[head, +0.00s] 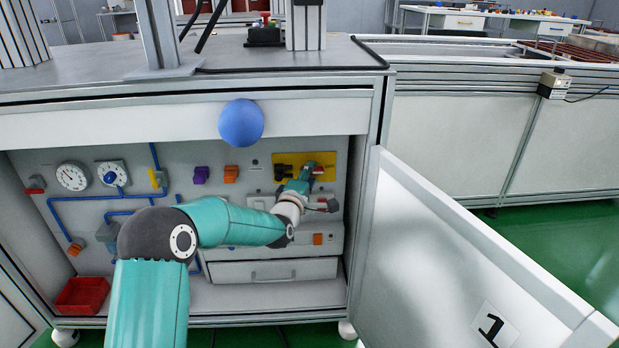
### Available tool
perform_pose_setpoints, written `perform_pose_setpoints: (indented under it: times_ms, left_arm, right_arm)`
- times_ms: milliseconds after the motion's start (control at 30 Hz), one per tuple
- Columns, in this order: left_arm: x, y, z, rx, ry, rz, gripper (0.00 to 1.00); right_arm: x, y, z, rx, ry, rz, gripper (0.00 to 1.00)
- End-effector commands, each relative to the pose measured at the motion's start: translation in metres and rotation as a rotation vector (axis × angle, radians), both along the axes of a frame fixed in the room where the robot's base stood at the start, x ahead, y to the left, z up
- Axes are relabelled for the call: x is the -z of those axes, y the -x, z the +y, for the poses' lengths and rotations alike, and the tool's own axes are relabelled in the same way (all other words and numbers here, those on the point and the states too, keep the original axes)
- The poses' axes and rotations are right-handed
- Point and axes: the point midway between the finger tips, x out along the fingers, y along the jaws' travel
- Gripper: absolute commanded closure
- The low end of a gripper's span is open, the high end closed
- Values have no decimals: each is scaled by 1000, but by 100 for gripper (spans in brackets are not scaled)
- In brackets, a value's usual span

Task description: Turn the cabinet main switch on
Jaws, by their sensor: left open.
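The cabinet's main switch (281,172) appears to be the black part on the yellow plate (326,158) on the back panel inside the open cabinet. Its handle is partly hidden and its position cannot be made out. My left gripper (314,169) is open at the yellow plate, just right of the black part. It covers the middle of the plate; whether it touches anything there cannot be told. My teal left arm reaches into the cabinet from below. My right gripper is not in view.
The cabinet door (440,245) stands open on the right. A blue ball (241,122) shows in front of the cabinet's upper edge. Gauges (72,176), blue pipes, purple (201,175) and orange (231,174) parts line the panel. A red bin (82,296) and a drawer (275,271) are below.

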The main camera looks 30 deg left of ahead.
Motion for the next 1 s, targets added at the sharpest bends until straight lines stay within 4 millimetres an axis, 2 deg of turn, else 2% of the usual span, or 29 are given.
perform_pose_setpoints:
  times_ms: [233, 400, 500, 1000]
  left_arm:
    - [0, 0, 0, 0, 0, 0, 58]
    - [0, 0, 0, 0, 0, 0, 87]
    - [0, 0, 0, 0, 0, 0, 100]
    - [-1, 0, 0, 1, -55, 36, 100]
  right_arm:
    - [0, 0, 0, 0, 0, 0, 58]
    - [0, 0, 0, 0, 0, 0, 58]
    - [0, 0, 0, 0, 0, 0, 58]
    - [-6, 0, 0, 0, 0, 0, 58]
